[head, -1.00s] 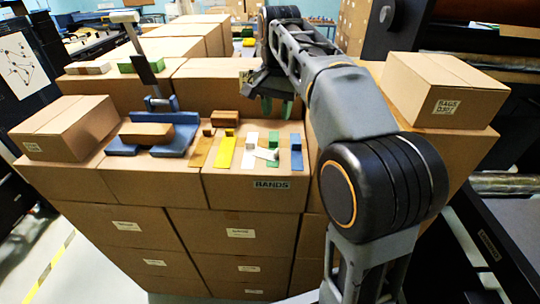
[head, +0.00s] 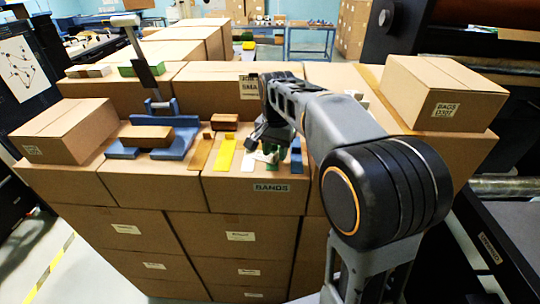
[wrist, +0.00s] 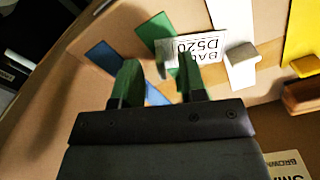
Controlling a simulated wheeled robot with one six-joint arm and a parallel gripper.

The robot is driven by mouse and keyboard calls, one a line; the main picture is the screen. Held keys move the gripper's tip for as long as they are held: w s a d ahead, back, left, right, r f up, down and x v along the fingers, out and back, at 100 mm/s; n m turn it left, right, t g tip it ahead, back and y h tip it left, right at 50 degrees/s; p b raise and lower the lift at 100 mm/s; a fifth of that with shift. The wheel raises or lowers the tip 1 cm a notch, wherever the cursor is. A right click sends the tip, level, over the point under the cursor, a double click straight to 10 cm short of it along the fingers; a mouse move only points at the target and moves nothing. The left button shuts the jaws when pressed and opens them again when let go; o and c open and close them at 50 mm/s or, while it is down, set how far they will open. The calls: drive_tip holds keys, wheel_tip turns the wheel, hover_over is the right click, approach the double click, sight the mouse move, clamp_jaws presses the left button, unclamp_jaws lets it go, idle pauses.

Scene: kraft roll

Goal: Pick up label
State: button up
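A white label (wrist: 196,50) printed "BAGS D520" lies on the cardboard top in the wrist view. It is just beyond my gripper's (wrist: 158,75) fingertips. My gripper is open, with its two green fingers apart and nothing seen between them but the surface and strips. The right finger overlaps the label's lower edge in the picture; I cannot tell whether they touch. In the head view my gripper (head: 284,152) is low over the front box and largely hides the label.
A yellow strip (head: 225,152), a blue stand (head: 170,145) and a brown block (head: 147,136) lie to the left. A carton (head: 445,93) stands right.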

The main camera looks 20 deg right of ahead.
drive_tip(key=shift+f, duration=0.85)
clamp_jaws()
